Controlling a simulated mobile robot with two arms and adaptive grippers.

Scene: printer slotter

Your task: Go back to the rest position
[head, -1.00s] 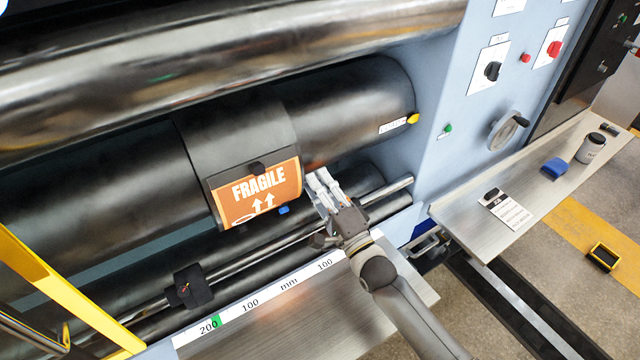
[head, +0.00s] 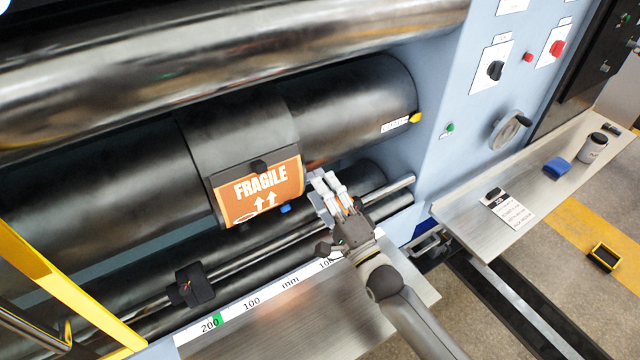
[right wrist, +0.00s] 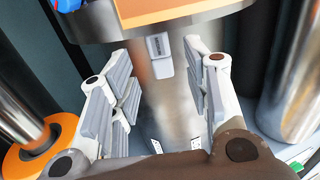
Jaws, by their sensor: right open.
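My right gripper (head: 328,190) is in front of the printer's lower rollers, just right of the orange FRAGILE plate (head: 268,190). It is open and empty. In the right wrist view its two fingers (right wrist: 160,95) stand apart, with a metal surface and a small light grey block (right wrist: 160,55) showing beyond them. The plate is on the dark roller (head: 350,100), with a blue tab (head: 285,208) at its lower right corner. My left gripper is not in view.
A ruler strip (head: 265,297) and metal shelf (head: 290,325) lie below the gripper. A black clamp (head: 192,286) sits on the rail at left. A side table (head: 465,225) at right bears a card (head: 507,210), a blue block (head: 557,168) and a jar (head: 592,148). A yellow frame (head: 60,290) stands at left.

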